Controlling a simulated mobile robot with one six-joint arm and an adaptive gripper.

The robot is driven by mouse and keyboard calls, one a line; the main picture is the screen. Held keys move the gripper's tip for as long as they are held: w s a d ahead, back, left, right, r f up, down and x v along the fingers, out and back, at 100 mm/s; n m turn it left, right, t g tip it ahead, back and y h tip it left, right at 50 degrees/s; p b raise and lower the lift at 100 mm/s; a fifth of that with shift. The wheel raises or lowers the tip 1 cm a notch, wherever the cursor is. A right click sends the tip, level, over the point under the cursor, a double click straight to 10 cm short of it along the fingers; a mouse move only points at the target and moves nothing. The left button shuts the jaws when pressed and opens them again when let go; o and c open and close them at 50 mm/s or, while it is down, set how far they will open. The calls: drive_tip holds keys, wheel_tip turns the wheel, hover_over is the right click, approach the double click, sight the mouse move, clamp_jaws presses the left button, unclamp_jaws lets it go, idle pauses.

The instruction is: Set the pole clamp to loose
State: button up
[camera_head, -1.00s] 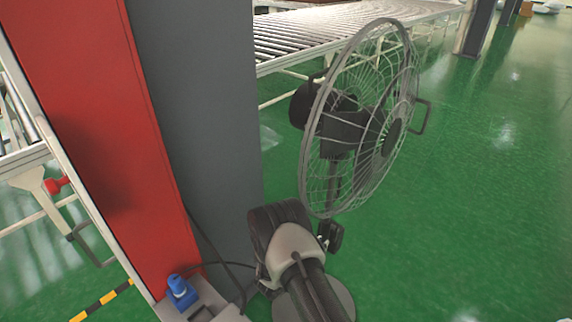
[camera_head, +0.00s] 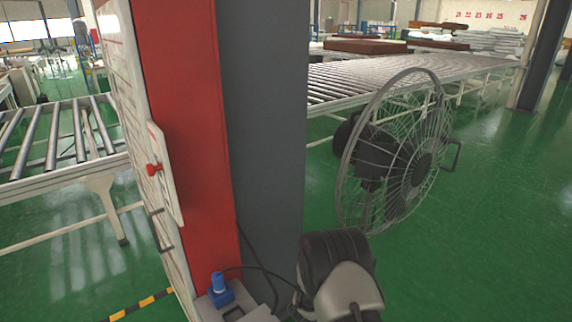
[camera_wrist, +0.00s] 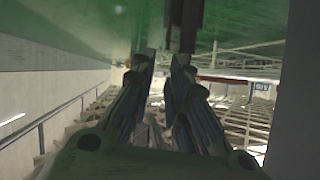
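The pedestal fan (camera_head: 398,165) stands right of the grey column, its round wire cage facing right. Its pole and clamp do not show clearly in the head view; a dark part of my arm (camera_head: 338,260) stands in front of that area. In the wrist view, my gripper (camera_wrist: 164,62) has its two fingers apart with a gap between the tips and nothing held. A dark upright bar (camera_wrist: 186,25) shows just beyond the fingertips, a little right of the gap. I cannot tell whether it is the pole or the clamp.
A red and grey column (camera_head: 262,120) rises close on the left of my arm. A blue plug (camera_head: 219,288) sits at its foot, with black cables. Roller conveyors (camera_head: 370,78) stand behind the fan and at the left (camera_head: 50,140). Green floor (camera_head: 500,230) at the right is free.

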drive_tip(key=w+a+r+n+y, duration=0.1)
drive_tip(key=a+r+y, duration=0.15)
drive_tip(key=r, duration=0.45)
drive_tip(key=w+a+r+n+y, duration=0.1)
drive_tip(key=w+a+r+y, duration=0.15)
drive_tip(key=r, duration=0.45)
drive_tip(key=s+a+r+n+y, duration=0.2)
drive_tip(key=s+a+r, duration=0.1)
drive_tip(key=s+r, duration=0.3)
drive_tip(key=s+a+r+n+y, duration=0.1)
drive_tip(key=s+a+r+y, duration=0.15)
drive_tip(key=r, duration=0.55)
drive_tip(key=s+r+n+g, duration=0.1)
drive_tip(key=s+r+n, duration=0.15)
drive_tip(key=s, duration=0.65)
drive_tip(key=s+r+n+g, duration=0.1)
drive_tip(key=s+r, duration=0.3)
drive_tip(key=s, duration=0.5)
drive_tip(key=s+d+g, duration=0.1)
drive_tip(key=s+d, duration=0.1)
drive_tip(key=s, duration=0.7)
drive_tip(key=s+d+f+n+g, duration=0.1)
drive_tip(key=s+d+g, duration=0.1)
drive_tip(key=s, duration=0.7)
drive_tip(key=shift+d+h, duration=0.45)
drive_tip(key=shift+f, duration=0.1)
